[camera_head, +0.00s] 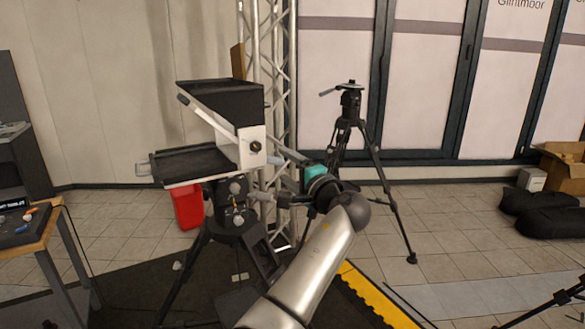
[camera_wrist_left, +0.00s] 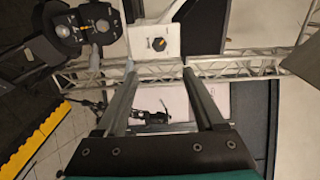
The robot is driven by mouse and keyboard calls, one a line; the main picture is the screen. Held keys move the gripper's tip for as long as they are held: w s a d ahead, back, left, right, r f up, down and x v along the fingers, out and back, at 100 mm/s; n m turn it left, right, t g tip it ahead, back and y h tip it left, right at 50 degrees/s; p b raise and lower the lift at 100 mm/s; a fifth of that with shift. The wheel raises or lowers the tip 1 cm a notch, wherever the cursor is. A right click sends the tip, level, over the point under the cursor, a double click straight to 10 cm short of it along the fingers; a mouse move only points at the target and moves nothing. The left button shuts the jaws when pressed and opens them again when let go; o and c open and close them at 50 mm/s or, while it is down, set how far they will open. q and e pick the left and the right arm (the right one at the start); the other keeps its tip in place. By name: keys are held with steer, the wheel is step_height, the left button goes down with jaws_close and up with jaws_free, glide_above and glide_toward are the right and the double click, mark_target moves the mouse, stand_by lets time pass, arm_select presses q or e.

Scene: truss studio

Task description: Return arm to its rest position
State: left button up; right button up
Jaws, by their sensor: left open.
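My left arm rises from the bottom middle of the head view. Its gripper (camera_head: 262,178) is open and points left at the white side of a teleprompter rig (camera_head: 251,148). In the left wrist view the two fingers (camera_wrist_left: 159,68) are spread apart with nothing between them. The rig's white side plate (camera_wrist_left: 152,42), with a dark knob (camera_wrist_left: 158,44), shows just beyond the fingertips. I cannot tell whether a fingertip touches the rig. My right gripper is not in view.
The rig stands on a black tripod with a red bin (camera_head: 187,208) behind it. A second tripod (camera_head: 350,110) and a metal truss (camera_head: 280,60) stand behind my gripper. A wooden table (camera_head: 40,232) is at left. Tiled floor at right is mostly free.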

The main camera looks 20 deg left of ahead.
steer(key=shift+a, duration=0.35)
arm_select(q)
steer(key=shift+f, duration=0.1)
